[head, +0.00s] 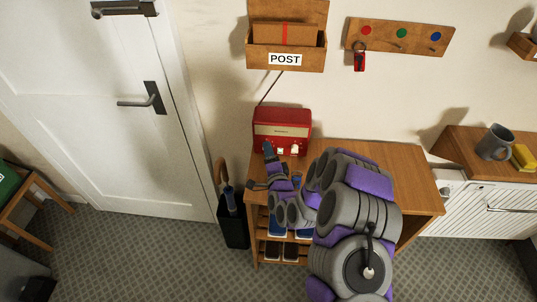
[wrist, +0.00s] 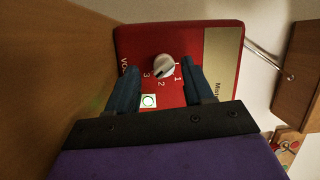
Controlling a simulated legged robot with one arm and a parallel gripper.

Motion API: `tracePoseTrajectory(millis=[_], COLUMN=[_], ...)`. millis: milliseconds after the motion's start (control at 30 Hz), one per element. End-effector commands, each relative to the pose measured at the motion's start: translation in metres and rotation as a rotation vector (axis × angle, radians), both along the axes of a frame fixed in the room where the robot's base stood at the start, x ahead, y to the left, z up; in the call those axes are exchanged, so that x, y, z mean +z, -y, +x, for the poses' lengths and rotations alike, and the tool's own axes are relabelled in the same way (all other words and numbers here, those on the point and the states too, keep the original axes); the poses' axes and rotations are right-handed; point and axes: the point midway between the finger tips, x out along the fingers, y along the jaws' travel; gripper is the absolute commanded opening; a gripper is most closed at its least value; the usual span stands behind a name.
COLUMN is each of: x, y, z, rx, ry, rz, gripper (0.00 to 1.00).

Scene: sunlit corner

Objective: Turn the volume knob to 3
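The red radio (head: 282,116) stands on the wooden cabinet against the wall, with light knobs low on its front. In the wrist view its red front (wrist: 140,42) fills the middle, turned sideways. The pale volume knob (wrist: 163,65) has 1, 2 and 3 printed around it and "VO" lettering at the side. A dark mark shows on the knob; which number it points to is hard to tell. My gripper (head: 268,150) is in front of the radio. Its two dark fingers are apart, one on each side of the knob in the wrist view, with no clear contact visible.
The wooden cabinet (head: 405,178) has shelves with shoes. An umbrella stand (head: 233,229) is at its left, beside the white door (head: 115,130). A POST box (head: 260,60) and key rack (head: 395,38) hang above. A mug (head: 494,143) stands right.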

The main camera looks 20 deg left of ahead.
Motion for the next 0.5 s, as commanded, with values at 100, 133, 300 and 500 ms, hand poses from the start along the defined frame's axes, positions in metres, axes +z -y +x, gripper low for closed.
tracePoseTrajectory(millis=[100, 133, 300, 500], x=[0.001, 0.001, 0.001, 0.002], y=[-0.001, -0.001, 0.005, 0.024], z=[0.000, -0.001, -0.012, -0.039], rx=[0.001, 0.001, 0.004, 0.003], ry=[0.002, 0.002, -0.001, -0.003], rz=[0.000, 0.000, -0.002, 0.000], gripper=[0.52, 0.52, 0.52, 0.52])
